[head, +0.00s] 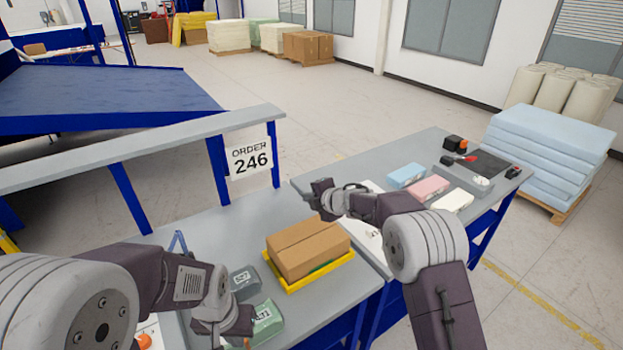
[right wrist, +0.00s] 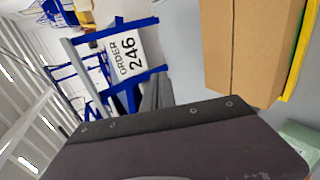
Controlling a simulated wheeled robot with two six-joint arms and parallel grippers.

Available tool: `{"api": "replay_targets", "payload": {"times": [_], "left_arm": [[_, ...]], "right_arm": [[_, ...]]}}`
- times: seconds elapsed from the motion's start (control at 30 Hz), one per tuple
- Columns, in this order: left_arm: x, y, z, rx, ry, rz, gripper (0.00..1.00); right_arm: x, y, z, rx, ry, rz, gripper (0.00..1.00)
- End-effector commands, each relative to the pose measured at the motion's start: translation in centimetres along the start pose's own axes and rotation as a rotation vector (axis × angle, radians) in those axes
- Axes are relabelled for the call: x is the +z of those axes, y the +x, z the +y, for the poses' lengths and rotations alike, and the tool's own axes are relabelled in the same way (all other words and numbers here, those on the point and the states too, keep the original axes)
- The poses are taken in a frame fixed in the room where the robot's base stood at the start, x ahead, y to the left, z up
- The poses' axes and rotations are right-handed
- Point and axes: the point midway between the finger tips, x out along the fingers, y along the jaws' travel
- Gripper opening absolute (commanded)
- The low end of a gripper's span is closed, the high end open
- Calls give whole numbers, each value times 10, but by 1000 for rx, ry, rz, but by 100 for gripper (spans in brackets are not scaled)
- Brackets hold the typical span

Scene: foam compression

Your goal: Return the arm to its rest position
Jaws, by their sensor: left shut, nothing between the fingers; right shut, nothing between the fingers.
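My left arm comes in from the left in the head view. Its gripper (head: 236,322) is low over the near table, beside a green box and a grey box, shut and empty; its fingertips are hard to make out. My right arm reaches in from the lower right. Its gripper (head: 317,191) is shut and empty, raised above the gap between the two tables, behind and right of the cardboard box. In the right wrist view a dark part of my own arm fills the bottom.
A cardboard box (head: 308,247) sits in a yellow tray (head: 318,277) on the near table. Grey (head: 243,281) and green (head: 267,322) boxes stand left of it. Blue (head: 406,175), pink (head: 429,188) and cream (head: 452,201) blocks lie on the right table. An order sign (head: 250,158) hangs behind.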

Motion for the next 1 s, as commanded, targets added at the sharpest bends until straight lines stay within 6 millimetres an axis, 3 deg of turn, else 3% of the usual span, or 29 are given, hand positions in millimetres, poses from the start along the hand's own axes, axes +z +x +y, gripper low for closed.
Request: {"api": "replay_targets", "payload": {"times": [0.07, 0.17, 0.27, 0.37, 0.47, 0.57, 0.63, 0.7, 0.8, 0.9, 1.0], "left_arm": [[0, 2, 0, 0, 0, 0, 0], [1, 9, 0, 0, 0, 0, 0], [2, 23, 0, 0, 0, 0, 0], [4, 36, -1, 0, 0, 0, 0], [5, 44, -1, 0, 0, 0, 0], [5, 50, -1, 0, 0, 0, 0], [6, 54, -1, 0, 0, 0, 0], [6, 56, -1, 0, 0, 0, 0], [6, 56, -1, 0, 0, 0, 0], [6, 55, -1, 0, 0, 0, 0], [6, 55, -1, 0, 0, 0, 0]], "right_arm": [[3, 1, -2, 0, 2, -4, 0], [16, -11, 14, 38, -1, -29, 0], [35, -45, 31, 89, 25, -75, 0], [60, -90, 16, 107, 238, -173, 0], [83, -133, -29, 87, 538, -308, 0], [90, -172, -94, 34, 853, -448, 0], [84, -199, -148, -25, 1084, -552, 0], [67, -225, -205, -99, 1312, -656, 0], [29, -256, -272, -222, 1591, -791, 0], [-8, -279, -318, -341, 1791, -903, 0], [-34, -292, -342, -423, 1924, -983, 0]]}}
